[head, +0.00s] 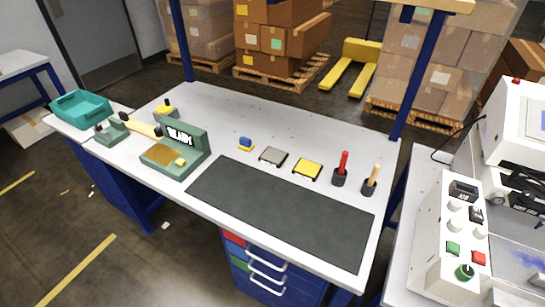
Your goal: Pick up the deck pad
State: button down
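No label tells me which thing is the deck pad. Two flat square pads in dark frames lie on the white workbench (225,103) behind a dark mat (285,208): a yellow pad (308,168) and a grey pad (273,156) to its left. Left of them is a small blue and yellow piece (246,144). A green machine (188,146) with an upright lettered panel and a tan bed (160,155) stands left of the mat. A small yellow block (180,161) sits on its base. My gripper is not in view.
A red-handled tool (342,164) and a wooden-handled tool (373,178) stand in dark holders at the bench's right. A teal tray (82,107) and a green stand (110,132) are at the left. A control box (448,235) stands at far right. The mat is clear.

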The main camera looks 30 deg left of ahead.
aim_at(245, 144)
jog(key=i+j, duration=0.2)
jog(key=j, duration=0.4)
jog(key=i+j+u, duration=0.1)
jog(key=j, duration=0.5)
jog(key=i+j, duration=0.3)
jog(key=j, duration=0.25)
jog(key=i+j+u, duration=0.15)
jog(key=j, duration=0.45)
jog(key=i+j, duration=0.35)
jog(key=j, duration=0.2)
jog(key=i+j+u, duration=0.1)
jog(key=i+j, duration=0.15)
jog(key=j, duration=0.3)
jog(key=i+j, duration=0.25)
jog(key=j, duration=0.25)
jog(key=i+j+u, duration=0.1)
jog(key=i+j, duration=0.15)
jog(key=j, duration=0.3)
